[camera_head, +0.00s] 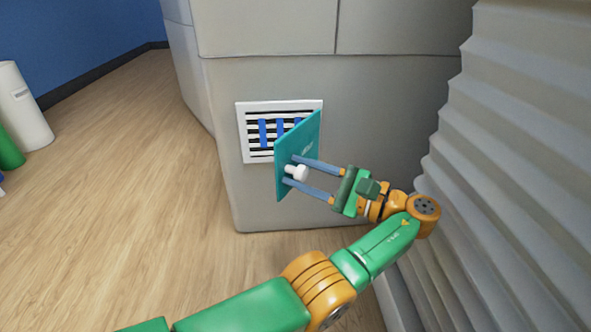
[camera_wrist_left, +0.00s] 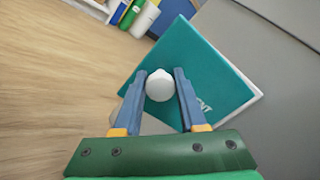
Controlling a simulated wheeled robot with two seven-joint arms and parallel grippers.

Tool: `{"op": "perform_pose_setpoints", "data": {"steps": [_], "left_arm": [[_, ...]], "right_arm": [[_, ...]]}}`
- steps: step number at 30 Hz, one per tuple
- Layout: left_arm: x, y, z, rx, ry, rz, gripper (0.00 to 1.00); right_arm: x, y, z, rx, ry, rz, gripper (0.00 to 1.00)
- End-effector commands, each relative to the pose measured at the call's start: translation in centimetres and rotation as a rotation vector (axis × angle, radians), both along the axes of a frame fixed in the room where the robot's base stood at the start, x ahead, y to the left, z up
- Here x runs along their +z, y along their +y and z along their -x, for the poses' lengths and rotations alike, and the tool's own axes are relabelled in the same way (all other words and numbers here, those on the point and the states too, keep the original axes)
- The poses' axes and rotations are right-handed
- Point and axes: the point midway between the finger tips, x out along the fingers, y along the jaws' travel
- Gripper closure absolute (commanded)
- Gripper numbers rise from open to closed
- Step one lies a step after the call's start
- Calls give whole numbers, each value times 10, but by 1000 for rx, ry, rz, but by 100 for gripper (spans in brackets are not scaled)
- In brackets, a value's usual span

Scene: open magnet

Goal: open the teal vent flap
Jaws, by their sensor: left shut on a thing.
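The teal vent flap (camera_head: 298,150) stands swung out from the white vent frame (camera_head: 241,130) on the grey machine wall, hinged on its right side. Blue bars and dark slots show behind it in the opening. A white knob (camera_head: 297,173) sticks out of the flap's face. My left gripper (camera_head: 289,171) is shut on the knob, one blue finger on each side. In the left wrist view the knob (camera_wrist_left: 159,85) sits between the fingers, with the teal flap (camera_wrist_left: 195,60) behind. My right gripper is in neither view.
The grey machine (camera_head: 370,110) fills the middle. A pale ribbed surface (camera_head: 530,150) stands close on the right of my left arm. White and green cylinders (camera_head: 22,108) stand at the far left. The wooden floor (camera_head: 130,170) is clear between.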

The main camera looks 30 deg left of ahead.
Motion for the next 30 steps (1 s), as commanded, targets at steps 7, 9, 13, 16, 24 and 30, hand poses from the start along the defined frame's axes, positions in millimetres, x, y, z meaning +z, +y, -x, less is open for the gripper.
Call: {"op": "perform_pose_setpoints", "data": {"steps": [7, 9, 13, 16, 24, 30], "left_arm": [[0, -2, 1, 4, 0, 1, 100], [0, -2, 0, 2, 0, 1, 100], [0, -2, 0, 2, 0, 1, 100], [0, -2, 0, 1, 0, 1, 38], [0, -2, 1, 3, 0, 1, 29], [0, -2, 1, 3, 0, 1, 29]], "right_arm": [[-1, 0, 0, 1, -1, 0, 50], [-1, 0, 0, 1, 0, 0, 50], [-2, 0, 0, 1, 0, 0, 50], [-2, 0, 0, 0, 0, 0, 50], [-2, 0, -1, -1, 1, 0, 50], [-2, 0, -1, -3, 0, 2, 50]]}}
